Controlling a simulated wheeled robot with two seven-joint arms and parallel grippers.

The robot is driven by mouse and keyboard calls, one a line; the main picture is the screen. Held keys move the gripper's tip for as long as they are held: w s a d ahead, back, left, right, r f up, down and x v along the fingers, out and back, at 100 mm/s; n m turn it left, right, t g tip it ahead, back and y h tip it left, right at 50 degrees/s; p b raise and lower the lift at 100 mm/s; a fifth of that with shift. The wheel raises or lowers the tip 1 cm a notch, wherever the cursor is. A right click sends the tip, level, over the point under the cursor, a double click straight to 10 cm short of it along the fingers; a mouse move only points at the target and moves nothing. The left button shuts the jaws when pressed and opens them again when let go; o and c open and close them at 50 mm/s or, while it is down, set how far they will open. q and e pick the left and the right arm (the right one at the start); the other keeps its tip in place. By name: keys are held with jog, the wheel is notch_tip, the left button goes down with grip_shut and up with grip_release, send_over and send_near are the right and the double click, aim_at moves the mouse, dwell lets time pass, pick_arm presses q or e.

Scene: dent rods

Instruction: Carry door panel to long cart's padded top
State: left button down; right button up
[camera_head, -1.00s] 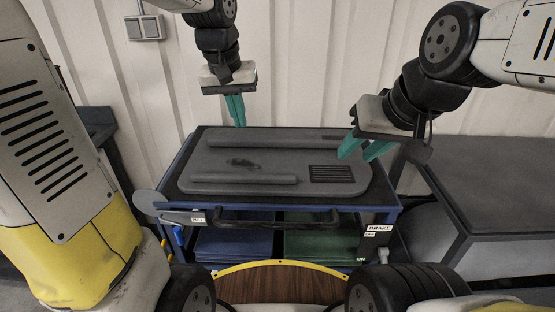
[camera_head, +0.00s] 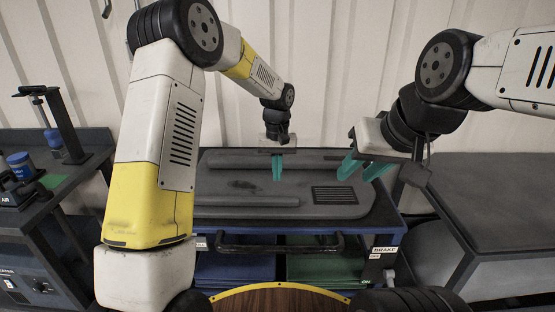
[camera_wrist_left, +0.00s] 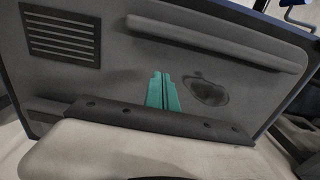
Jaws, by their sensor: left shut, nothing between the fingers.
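The grey door panel (camera_head: 300,188), with a slotted grille and a dark oval mark, lies flat on top of a blue-framed cart (camera_head: 388,240). In the left wrist view the panel (camera_wrist_left: 115,55) fills most of the picture. My left gripper (camera_head: 277,176) is shut and empty, its teal fingers pointing down over the panel's back half. The fingers also show in the wrist view (camera_wrist_left: 162,92), beside the oval mark; I cannot tell whether they touch. My right gripper (camera_head: 363,170) is open, its fingers apart near the panel's back right corner. My left arm hides the panel's left end.
A black handle bar (camera_head: 280,247) runs along the cart's front, above blue and green shelf contents. A dark grey bench (camera_head: 490,185) stands close at the right. A dark workbench (camera_head: 80,185) with tools stands at the left. A pale ribbed wall closes the back.

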aim_at(277, 192)
pick_arm(q)
notch_tip(277, 192, down, 4)
jog(key=s, duration=0.3)
jog(key=shift+f, duration=0.25)
jog(key=shift+s, duration=0.5)
